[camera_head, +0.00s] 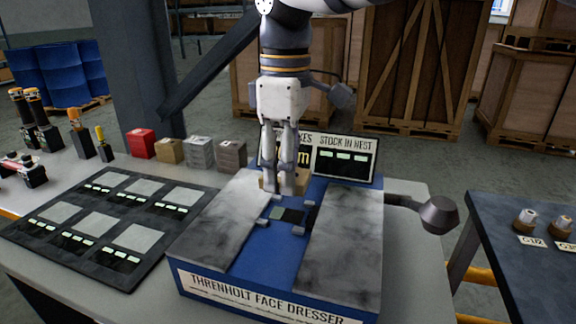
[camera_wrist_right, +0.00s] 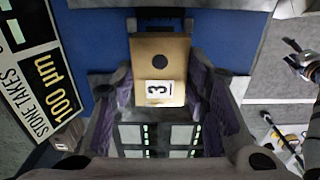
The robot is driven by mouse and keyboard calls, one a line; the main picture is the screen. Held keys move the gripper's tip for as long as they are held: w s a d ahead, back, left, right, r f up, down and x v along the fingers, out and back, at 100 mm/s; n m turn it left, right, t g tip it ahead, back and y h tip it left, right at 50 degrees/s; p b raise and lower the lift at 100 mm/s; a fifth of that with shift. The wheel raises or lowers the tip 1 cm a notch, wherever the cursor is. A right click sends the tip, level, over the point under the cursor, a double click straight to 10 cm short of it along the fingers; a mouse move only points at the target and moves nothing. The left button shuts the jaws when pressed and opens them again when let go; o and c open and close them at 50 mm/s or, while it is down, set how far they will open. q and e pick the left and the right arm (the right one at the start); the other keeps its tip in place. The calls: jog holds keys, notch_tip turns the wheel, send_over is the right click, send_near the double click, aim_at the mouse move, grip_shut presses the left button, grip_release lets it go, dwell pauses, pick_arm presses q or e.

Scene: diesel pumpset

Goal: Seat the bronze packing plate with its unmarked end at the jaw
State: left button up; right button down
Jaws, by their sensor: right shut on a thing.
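My right gripper (camera_head: 286,184) is shut on the bronze packing plate (camera_head: 268,182), just above the far part of the blue face dresser (camera_head: 262,258). In the right wrist view the plate (camera_wrist_right: 160,48) sits between the fingers (camera_wrist_right: 160,100). Its face shows a dark round hole and a white label marked 3 at the lower end; the upper end shows no mark. A dark slot lies beyond the upper end. A dark recess with small pads (camera_head: 290,215) lies in front of the gripper. I cannot tell whether the plate touches the dresser.
Grey slabs (camera_head: 338,245) flank the blue channel. A display sign (camera_head: 345,157) stands behind. A dark tray (camera_head: 60,235) with grey pads lies left, with several coloured blocks (camera_head: 141,143) behind it. A round-ended lever (camera_head: 438,215) sticks out right, near another table (camera_head: 530,270).

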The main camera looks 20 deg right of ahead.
aim_at(287, 215)
jog(key=shift+r, duration=0.1)
jog(key=shift+r, duration=0.15)
jog(key=shift+f, duration=2.5)
jog(key=shift+f, duration=0.35)
jog(key=shift+f, duration=0.15)
jog(key=c, duration=0.8)
grip_release()
jog(key=shift+c, duration=0.2)
jog(key=shift+f, duration=0.1)
notch_tip(287, 215, up, 12)
jog(key=shift+s+r, duration=0.1)
